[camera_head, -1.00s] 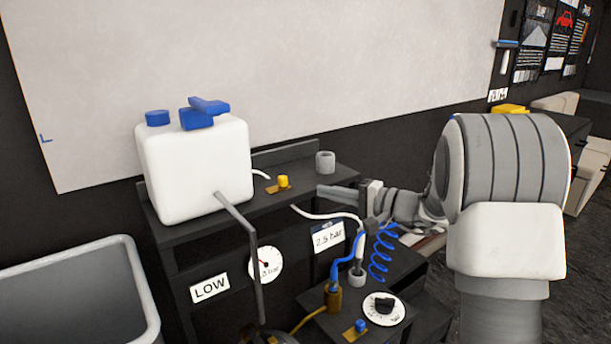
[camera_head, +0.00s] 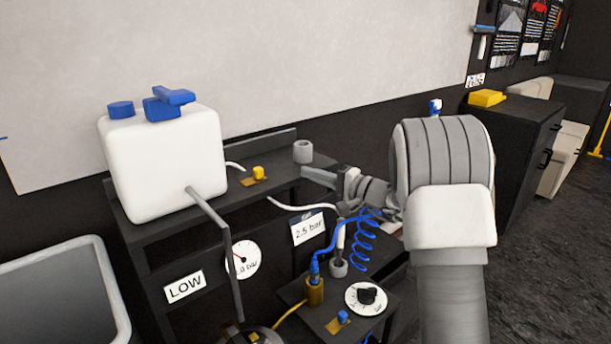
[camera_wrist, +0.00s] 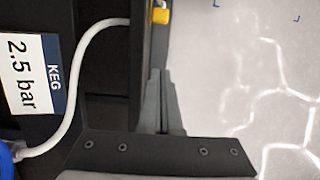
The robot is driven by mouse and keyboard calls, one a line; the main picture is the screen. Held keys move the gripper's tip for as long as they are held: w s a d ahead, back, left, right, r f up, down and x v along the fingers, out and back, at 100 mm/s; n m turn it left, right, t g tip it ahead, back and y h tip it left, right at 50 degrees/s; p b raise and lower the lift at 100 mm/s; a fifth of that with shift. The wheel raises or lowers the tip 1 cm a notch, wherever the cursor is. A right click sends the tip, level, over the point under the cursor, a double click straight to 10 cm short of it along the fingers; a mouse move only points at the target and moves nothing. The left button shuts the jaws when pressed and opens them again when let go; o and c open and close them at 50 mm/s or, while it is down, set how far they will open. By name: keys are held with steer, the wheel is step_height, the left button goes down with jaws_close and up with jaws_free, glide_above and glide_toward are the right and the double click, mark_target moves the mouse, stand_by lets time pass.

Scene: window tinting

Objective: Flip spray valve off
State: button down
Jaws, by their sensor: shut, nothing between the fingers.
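Two small valves show, and no label tells which one is the spray valve. One is a yellow knob on a brass base (camera_head: 258,173) on the upper shelf, with a white tube near it. The other is a blue knob on a brass base (camera_head: 343,317) on the lower shelf. My gripper (camera_head: 306,172) is shut and empty above the upper shelf, to the right of the yellow knob and near the grey cup. In the wrist view my gripper's fingers (camera_wrist: 162,76) are together, pointing toward the yellow knob (camera_wrist: 160,16) with a gap between.
A white tank with blue caps (camera_head: 165,165) stands on the shelf's left. A bent grey rod (camera_head: 225,235) rises in front. The lower shelf holds a dial (camera_head: 367,297), a brass fitting (camera_head: 315,291) and a coiled blue hose (camera_head: 362,243). A grey bin (camera_head: 60,300) is at left.

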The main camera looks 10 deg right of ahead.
mark_target(258, 173)
steer(key=x, duration=0.7)
steer(key=shift+w+a+f+b, duration=0.1)
steer(key=shift+w+a+b, duration=0.05)
steer(key=shift+a+b, duration=0.2)
steer(key=shift+s+a+b, duration=0.3)
steer(key=shift+s+a, duration=0.45)
steer(key=shift+a, duration=0.25)
steer(key=shift+s+a, duration=0.4)
steer(key=shift+a, duration=0.1)
steer(key=s+a+b, duration=0.1)
steer(key=a+b, duration=0.1)
steer(key=shift+s+b, duration=0.2)
steer(key=shift+b, duration=0.15)
steer(key=shift+s+a, duration=0.3)
steer(key=shift+a, duration=0.25)
steer(key=shift+d, duration=0.1)
steer(key=p+v, duration=0.1)
steer(key=v, duration=1.6)
steer(key=shift+s, duration=0.15)
